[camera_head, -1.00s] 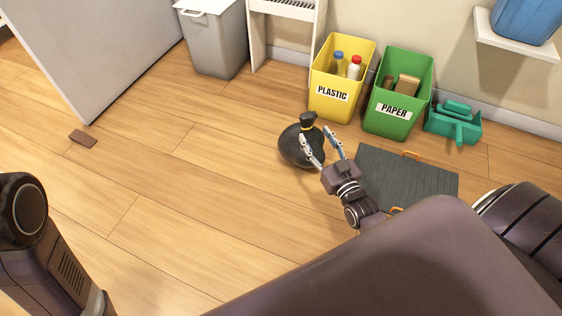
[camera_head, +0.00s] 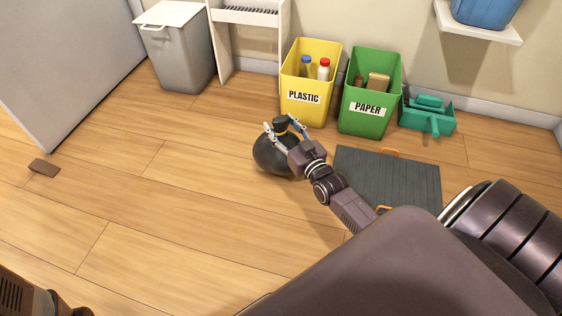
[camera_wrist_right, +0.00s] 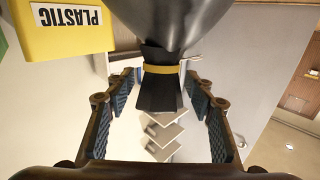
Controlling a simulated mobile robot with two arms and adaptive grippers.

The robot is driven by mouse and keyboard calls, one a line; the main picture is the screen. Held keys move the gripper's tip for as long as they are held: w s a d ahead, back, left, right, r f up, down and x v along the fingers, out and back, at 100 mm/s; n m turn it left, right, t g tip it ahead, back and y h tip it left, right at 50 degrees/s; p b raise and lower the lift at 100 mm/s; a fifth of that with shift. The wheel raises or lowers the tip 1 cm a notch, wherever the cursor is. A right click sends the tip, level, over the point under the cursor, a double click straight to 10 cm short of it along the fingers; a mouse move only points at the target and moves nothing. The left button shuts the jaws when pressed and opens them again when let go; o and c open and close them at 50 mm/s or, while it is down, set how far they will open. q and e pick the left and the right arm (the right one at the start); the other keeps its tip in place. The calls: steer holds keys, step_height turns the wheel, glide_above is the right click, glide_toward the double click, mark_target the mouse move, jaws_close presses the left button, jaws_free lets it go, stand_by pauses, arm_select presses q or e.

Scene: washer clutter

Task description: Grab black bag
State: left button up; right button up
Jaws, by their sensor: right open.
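The black bag (camera_head: 268,155) sits on the wooden floor in front of the yellow bin. It is round, with a knotted neck and a yellow tie. In the right wrist view the bag (camera_wrist_right: 180,22) fills the top middle, and its neck with the yellow tie (camera_wrist_right: 161,69) hangs between the fingers. My right gripper (camera_head: 283,126) is open, with one finger on each side of the neck; it also shows in the right wrist view (camera_wrist_right: 160,110). I see a gap between the neck and each finger there.
A yellow PLASTIC bin (camera_head: 303,108) with bottles and a green PAPER bin (camera_head: 369,120) stand behind the bag. A teal dustpan (camera_head: 427,119) is to their right. A dark folded board (camera_head: 388,180) lies right of my forearm. Floor to the left is clear except a small brown block (camera_head: 44,167).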

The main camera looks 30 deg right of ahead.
steer(key=shift+c, duration=0.2)
jaws_close()
steer(key=shift+r, duration=0.2)
stand_by(0.4)
